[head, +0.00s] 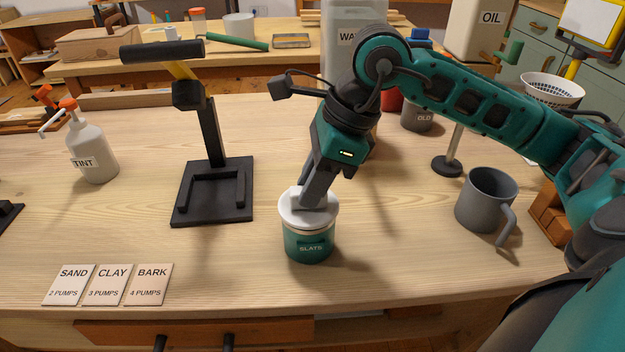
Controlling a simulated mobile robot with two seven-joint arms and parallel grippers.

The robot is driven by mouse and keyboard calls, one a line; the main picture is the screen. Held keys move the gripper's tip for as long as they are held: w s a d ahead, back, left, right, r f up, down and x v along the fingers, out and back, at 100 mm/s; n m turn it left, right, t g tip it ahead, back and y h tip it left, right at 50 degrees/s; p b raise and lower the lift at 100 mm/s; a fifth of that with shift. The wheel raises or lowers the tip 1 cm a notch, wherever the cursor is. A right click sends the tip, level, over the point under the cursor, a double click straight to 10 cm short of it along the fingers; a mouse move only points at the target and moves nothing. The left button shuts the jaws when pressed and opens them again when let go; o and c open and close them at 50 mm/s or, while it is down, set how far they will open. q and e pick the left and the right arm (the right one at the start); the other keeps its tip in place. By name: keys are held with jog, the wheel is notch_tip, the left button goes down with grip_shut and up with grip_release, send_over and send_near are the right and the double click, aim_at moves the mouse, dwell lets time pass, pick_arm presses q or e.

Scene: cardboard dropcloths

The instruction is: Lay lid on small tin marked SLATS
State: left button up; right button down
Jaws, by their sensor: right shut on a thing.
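The small green tin (309,246) marked SLATS stands upright on the wooden bench, near the middle of the head view. A white lid (292,214) is at the top of the tin and covers its opening from this angle. I cannot tell whether the lid rests fully on the rim. My right gripper (312,198) reaches down from above and is shut on the lid's top. The fingertips partly hide the lid's middle. My left gripper does not show.
A grey mug (486,200) stands to the right, and a black stand (213,190) to the left. A TINT pump bottle (91,150) is farther left. Cards (108,285) lie at the front left. A tall WA-marked container (347,60) stands behind my right arm. Bench front centre is clear.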

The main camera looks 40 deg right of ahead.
jog(key=shift+f+b, duration=0.15)
jog(key=shift+b, duration=0.15)
dwell(0.5)
jog(key=c, duration=0.9)
grip_release()
jog(key=shift+o, duration=0.5)
jog(key=o, duration=0.4)
jog(key=shift+r+p, duration=1.1)
jog(key=shift+r, duration=0.35)
jog(key=shift+r+p, duration=1.55)
jog(key=shift+r, duration=0.55)
